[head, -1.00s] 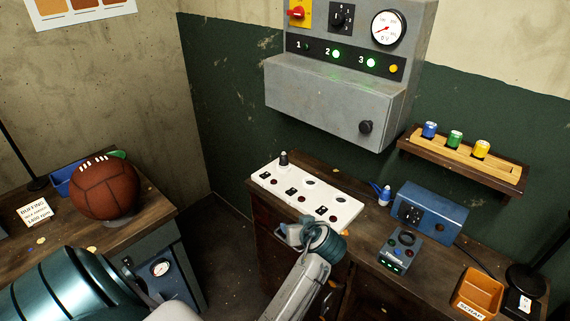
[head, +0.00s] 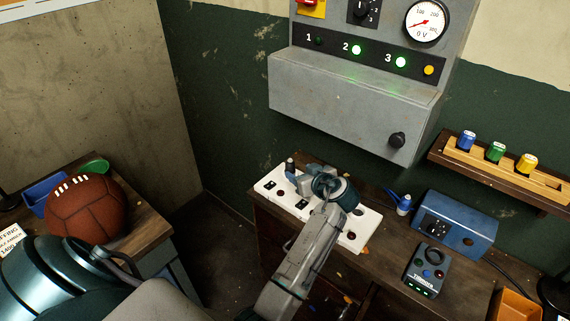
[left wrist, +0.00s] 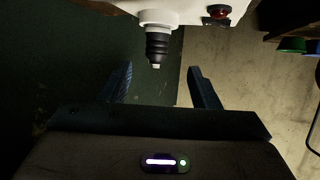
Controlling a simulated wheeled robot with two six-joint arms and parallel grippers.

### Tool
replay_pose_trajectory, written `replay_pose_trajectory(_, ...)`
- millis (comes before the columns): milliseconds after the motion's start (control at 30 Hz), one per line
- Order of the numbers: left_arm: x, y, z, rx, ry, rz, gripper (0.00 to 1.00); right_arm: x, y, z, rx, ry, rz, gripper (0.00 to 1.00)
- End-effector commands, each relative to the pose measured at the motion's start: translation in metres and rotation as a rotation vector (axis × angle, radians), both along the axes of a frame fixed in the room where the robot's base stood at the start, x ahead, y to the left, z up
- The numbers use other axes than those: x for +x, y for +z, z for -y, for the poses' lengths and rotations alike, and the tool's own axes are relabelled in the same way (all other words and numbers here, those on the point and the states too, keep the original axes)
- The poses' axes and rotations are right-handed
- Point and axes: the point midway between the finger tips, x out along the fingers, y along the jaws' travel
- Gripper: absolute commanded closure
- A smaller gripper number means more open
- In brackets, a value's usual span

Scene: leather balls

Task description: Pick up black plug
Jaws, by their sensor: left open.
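The black plug (head: 290,168) stands at the far left end of a white socket strip (head: 352,239) on the wooden bench. In the left wrist view the ribbed black plug (left wrist: 157,46) hangs from a white collar at the top, since that view is upside down. My left gripper (left wrist: 160,76) is open, with one dark finger on each side of the plug's line and clear gaps between. Nothing is held. In the head view my left gripper (head: 303,173) is over the strip, close to the plug; its wrist hides part of the strip. My right gripper is not in view.
A grey control box (head: 350,100) hangs on the wall just behind the strip. A blue box (head: 453,222) and a small dark device (head: 425,270) stand to the right. A leather ball (head: 86,208) sits on the left bench. A shelf (head: 500,178) holds coloured spools.

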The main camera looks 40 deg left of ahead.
Motion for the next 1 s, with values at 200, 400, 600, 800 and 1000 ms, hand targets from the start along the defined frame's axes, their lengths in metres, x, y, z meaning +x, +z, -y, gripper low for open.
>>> replay_pose_trajectory(200,0.014,-0.011,-0.028,0.001,0.0,-0.003,0.44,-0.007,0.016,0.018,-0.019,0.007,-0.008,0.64)
replay_pose_trajectory(400,0.02,-0.016,-0.038,0.0,0.001,-0.003,0.44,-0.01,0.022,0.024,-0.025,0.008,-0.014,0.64)
replay_pose_trajectory(600,0.033,-0.024,-0.056,0.0,0.001,-0.004,0.44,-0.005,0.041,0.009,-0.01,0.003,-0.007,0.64)
replay_pose_trajectory(800,0.042,-0.036,-0.072,-0.001,0.0,-0.003,0.44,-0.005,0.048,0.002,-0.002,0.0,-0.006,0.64)
replay_pose_trajectory(1000,0.043,-0.039,-0.074,-0.003,0.0,-0.001,0.44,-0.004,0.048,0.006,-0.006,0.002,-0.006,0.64)
